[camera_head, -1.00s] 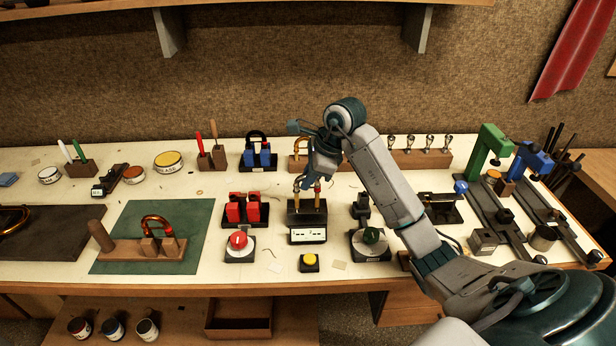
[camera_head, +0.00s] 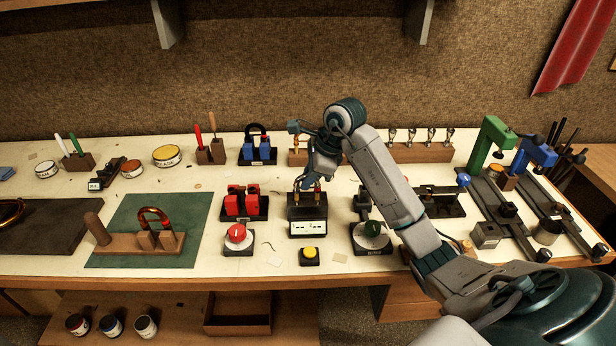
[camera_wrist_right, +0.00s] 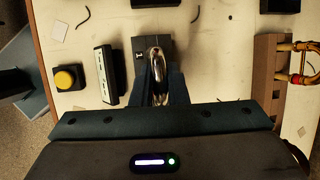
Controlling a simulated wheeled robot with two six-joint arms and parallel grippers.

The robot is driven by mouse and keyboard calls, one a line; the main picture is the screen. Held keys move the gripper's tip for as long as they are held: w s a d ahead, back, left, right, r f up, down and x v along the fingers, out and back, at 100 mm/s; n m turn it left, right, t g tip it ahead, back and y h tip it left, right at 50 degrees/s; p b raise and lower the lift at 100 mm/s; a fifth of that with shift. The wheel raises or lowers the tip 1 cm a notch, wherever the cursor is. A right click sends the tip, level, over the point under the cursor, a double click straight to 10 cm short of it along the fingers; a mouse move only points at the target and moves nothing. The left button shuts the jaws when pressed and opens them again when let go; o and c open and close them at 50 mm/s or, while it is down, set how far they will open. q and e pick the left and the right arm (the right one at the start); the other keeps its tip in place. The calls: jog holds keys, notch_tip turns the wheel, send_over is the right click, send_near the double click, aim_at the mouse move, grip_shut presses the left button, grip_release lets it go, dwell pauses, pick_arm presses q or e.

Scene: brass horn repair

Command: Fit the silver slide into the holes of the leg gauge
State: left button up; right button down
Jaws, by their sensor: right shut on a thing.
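The leg gauge (camera_head: 307,229) is a dark block with a white display on its front, mid-bench. In the right wrist view its display panel (camera_wrist_right: 104,74) shows left of the fingers. My right gripper (camera_head: 309,182) is right above the gauge, pointing down. In the wrist view the gripper (camera_wrist_right: 158,94) is shut on the silver slide (camera_wrist_right: 156,62), a shiny curved tube between its fingers. In the head view the slide's legs point down at the gauge's top. Fingers and block hide the leg ends, so I cannot tell how deep they sit. My left gripper is not in view.
A yellow button (camera_head: 309,254) stands in front of the gauge. A red block stand (camera_head: 243,205) is on its left and a green-knobbed device (camera_head: 371,236) on its right. A wooden stand with a copper bow (camera_head: 153,239) is on the green mat (camera_head: 200,247).

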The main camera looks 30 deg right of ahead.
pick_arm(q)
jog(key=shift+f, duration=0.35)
pick_arm(e)
jog(key=shift+f, duration=0.4)
jog(key=c, duration=1.3)
grip_release()
jog(key=shift+r, duration=0.1)
jog(key=shift+c, duration=0.2)
